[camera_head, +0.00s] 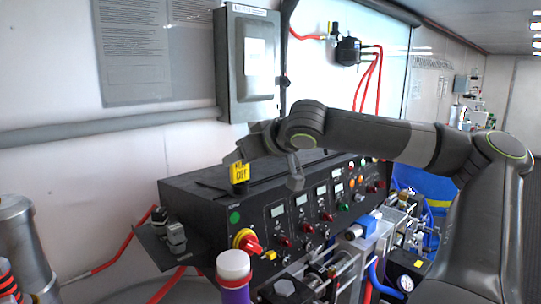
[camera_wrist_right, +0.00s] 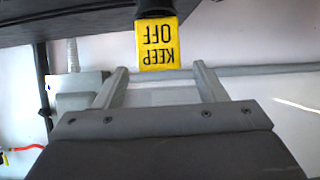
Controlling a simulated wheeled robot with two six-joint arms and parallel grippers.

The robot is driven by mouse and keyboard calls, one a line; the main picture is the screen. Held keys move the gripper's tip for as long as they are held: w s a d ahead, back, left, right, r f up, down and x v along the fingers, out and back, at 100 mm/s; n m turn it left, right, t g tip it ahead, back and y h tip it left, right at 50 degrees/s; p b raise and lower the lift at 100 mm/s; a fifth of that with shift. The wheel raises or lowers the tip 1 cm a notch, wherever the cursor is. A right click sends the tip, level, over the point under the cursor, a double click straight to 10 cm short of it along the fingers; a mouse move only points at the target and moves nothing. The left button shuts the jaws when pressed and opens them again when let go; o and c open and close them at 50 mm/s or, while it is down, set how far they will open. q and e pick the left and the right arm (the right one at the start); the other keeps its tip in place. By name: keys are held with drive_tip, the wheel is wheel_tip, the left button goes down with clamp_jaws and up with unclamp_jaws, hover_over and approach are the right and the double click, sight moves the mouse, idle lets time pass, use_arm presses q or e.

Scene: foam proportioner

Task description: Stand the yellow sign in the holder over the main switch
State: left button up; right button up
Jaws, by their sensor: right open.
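The yellow sign (camera_head: 239,173), lettered KEEP OFF, stands upright on top of the black control box, in a small dark holder (camera_head: 239,188) above the red and yellow main switch (camera_head: 247,241). In the right wrist view the sign (camera_wrist_right: 158,46) shows upside down, its lower edge at the dark holder (camera_wrist_right: 155,8). My right gripper (camera_head: 234,157) is close by the top of the sign. Its two fingers (camera_wrist_right: 160,75) are spread, with the sign just beyond the tips and clear space on both sides. My left gripper is not in view.
The black control box (camera_head: 215,205) carries gauges, lamps and knobs. A grey electrical box (camera_head: 250,65) hangs on the wall behind. A white-capped purple cylinder (camera_head: 234,268) stands in front of the box. Pipes, valves and hoses crowd the right front.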

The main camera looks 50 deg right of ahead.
drive_tip(key=d+b+v, duration=0.1)
drive_tip(key=b+v, duration=0.6)
drive_tip(key=v, duration=0.1)
drive_tip(key=shift+s+a+b, duration=0.35)
drive_tip(key=shift+a, duration=0.15)
drive_tip(key=shift+r, duration=0.1)
